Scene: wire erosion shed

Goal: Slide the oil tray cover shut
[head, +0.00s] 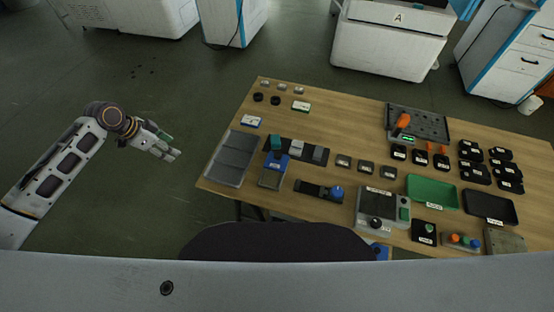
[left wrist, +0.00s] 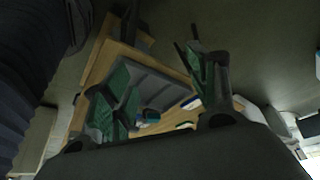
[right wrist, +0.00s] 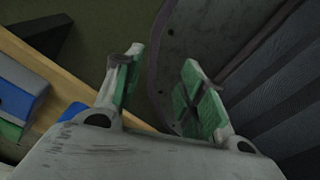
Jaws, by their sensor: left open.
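A grey, shallow, ribbed tray (head: 232,157), which looks like the oil tray, lies at the left end of the wooden table. Whether its cover is open or shut is too unclear to tell. My left gripper (head: 172,155) is open and empty, off the table's left edge and apart from the tray. The left wrist view shows the tray (left wrist: 165,82) beyond the spread green-padded fingers. My right gripper (right wrist: 160,82) is open and empty in the right wrist view, close to the table edge; it does not show in the head view.
The wooden table (head: 330,120) holds a blue block fixture (head: 272,178), a grey control box (head: 381,210), a green tray (head: 432,193), a black tray (head: 490,208) and several small labelled parts. The floor (head: 150,80) left of the table is clear.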

